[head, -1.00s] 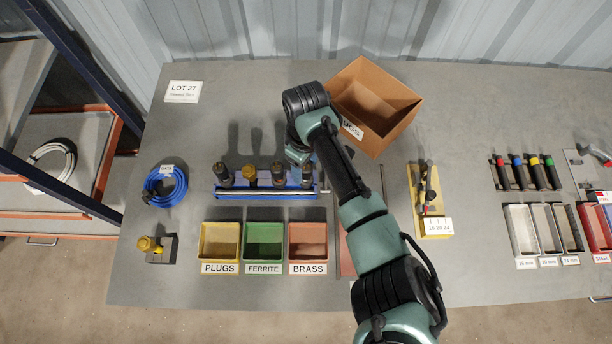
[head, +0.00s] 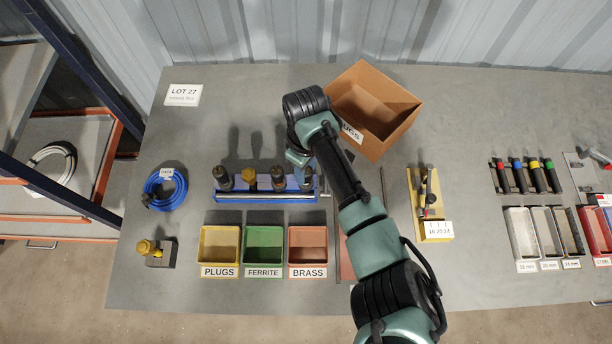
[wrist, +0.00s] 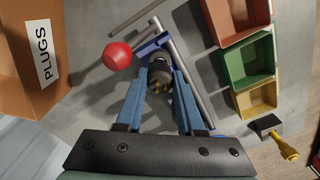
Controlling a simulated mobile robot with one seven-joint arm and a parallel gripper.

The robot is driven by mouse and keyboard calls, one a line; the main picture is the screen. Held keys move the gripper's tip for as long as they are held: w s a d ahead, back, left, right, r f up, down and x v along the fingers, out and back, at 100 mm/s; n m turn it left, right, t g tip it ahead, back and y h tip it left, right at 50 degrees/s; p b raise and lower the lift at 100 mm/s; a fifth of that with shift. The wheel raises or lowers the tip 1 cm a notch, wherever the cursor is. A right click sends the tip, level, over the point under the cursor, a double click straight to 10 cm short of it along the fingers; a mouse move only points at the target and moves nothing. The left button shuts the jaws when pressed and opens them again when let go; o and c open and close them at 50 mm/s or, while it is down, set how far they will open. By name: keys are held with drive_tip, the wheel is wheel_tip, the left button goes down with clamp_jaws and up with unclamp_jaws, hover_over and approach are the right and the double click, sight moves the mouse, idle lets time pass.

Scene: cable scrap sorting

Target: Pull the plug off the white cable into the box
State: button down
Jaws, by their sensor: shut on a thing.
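The white cable (head: 52,160) lies coiled on the shelf at the far left in the head view. I cannot make out a plug on it. The cardboard box (head: 405,112), labelled PLUGS, stands open at the back, right of my arm; its side also shows at the left of the wrist view (wrist: 22,55). My gripper (wrist: 160,78) points down at the right end of the blue rack (head: 260,197). Its blue fingers are shut on a dark round piece (wrist: 158,66) with brass-coloured parts below.
Yellow (head: 204,246), green (head: 248,246) and red (head: 292,246) trays sit in front of the rack. A blue cable coil (head: 160,190) lies left of it. A red ball (wrist: 117,56) is close to my fingers. Bench space behind the rack is clear.

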drive_tip(key=shift+r, duration=0.1)
idle(0.3)
drive_tip(key=shift+r+p, duration=2.45)
drive_tip(key=shift+p, duration=0.05)
